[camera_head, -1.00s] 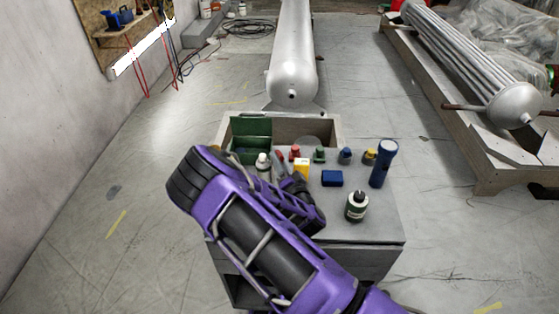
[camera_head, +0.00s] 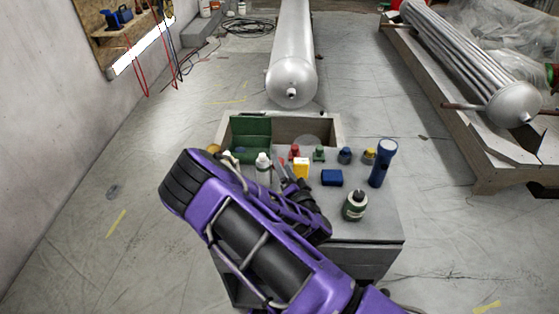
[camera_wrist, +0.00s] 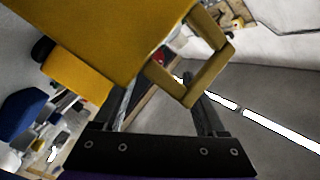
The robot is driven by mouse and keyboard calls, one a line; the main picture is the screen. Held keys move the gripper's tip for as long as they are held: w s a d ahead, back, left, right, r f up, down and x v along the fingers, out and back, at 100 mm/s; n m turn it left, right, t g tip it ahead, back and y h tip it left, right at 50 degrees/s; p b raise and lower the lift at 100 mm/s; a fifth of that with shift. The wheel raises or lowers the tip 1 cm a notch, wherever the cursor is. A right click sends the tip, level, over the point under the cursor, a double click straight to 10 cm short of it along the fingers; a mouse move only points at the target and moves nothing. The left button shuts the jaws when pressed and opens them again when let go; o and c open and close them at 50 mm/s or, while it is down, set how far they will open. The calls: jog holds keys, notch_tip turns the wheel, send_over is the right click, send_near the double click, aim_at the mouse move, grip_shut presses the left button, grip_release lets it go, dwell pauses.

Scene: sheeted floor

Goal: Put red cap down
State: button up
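The red cap (camera_head: 295,152) stands on the grey workbench (camera_head: 375,225), in the row of small coloured caps behind the yellow block. My gripper (camera_head: 292,186) is low over the bench, just in front of the yellow block (camera_head: 301,168) and partly hidden by my purple wrist. In the wrist view my gripper's two dark fingers (camera_wrist: 165,98) are spread apart, and I see nothing clamped between them. A large yellow thing with a square loop (camera_wrist: 95,35) fills the upper left of that view, close to the fingers. I cannot make out the red cap there with certainty.
A blue block (camera_head: 331,178), a blue flashlight (camera_head: 383,163) and a dark green bottle (camera_head: 355,205) stand to the right. A white bottle (camera_head: 263,165) and a green bin (camera_head: 250,135) are at the left and back. The bench's front right corner is bare.

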jog(key=v, duration=0.8)
jog(key=shift+s, duration=0.25)
jog(key=shift+d, duration=0.1)
